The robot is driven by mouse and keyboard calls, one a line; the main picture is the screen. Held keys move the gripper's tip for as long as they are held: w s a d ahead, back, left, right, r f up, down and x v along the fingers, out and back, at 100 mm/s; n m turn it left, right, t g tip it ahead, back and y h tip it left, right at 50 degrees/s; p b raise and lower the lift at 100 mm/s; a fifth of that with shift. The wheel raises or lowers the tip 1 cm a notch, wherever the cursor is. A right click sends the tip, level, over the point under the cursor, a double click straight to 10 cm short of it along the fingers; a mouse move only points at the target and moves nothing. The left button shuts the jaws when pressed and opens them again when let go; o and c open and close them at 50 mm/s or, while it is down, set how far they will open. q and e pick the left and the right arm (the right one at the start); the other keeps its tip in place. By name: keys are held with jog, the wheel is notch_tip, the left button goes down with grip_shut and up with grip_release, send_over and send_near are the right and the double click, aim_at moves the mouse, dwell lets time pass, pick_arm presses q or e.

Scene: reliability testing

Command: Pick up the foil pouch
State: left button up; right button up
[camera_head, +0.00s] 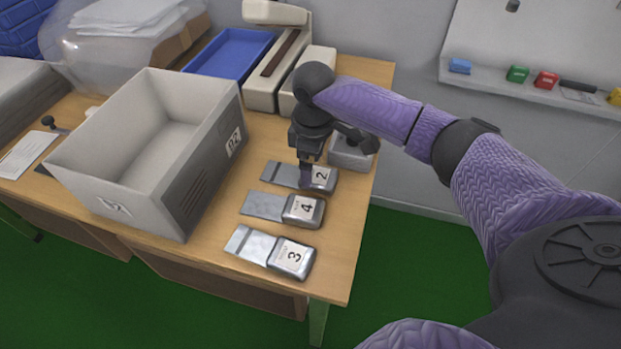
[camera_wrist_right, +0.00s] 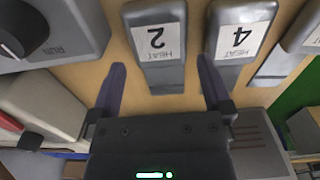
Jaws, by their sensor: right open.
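Three silvery, flat foil-like pieces lie in a row on the wooden table, each with a grey block labelled 2, 4 or 3 at its right end. I cannot tell which is the named pouch. Piece 2 (camera_head: 280,174) is farthest, piece 4 (camera_head: 262,205) is in the middle, and piece 3 (camera_head: 252,244) is nearest. My right gripper (camera_head: 306,182) is open above piece 2 and partly hides it. In the right wrist view, block 2 (camera_wrist_right: 158,65) lies between the open fingers (camera_wrist_right: 160,64); block 4 (camera_wrist_right: 238,35) is beside the right finger. My left gripper is not shown.
A large grey box (camera_head: 185,165) stands left of the pieces. A small grey unit (camera_head: 350,154) stands right of the gripper; its knob (camera_wrist_right: 22,25) shows in the wrist view. A cream device (camera_head: 278,75) and a blue tray (camera_head: 228,54) are behind.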

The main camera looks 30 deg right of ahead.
aim_at(314, 174)
notch_tip(314, 174, down, 4)
jog(key=shift+d+r+b, duration=0.15)
jog(key=shift+r+b, duration=0.05)
jog(key=shift+b, duration=0.5)
jog(key=shift+r, duration=0.15)
jog(key=c, duration=1)
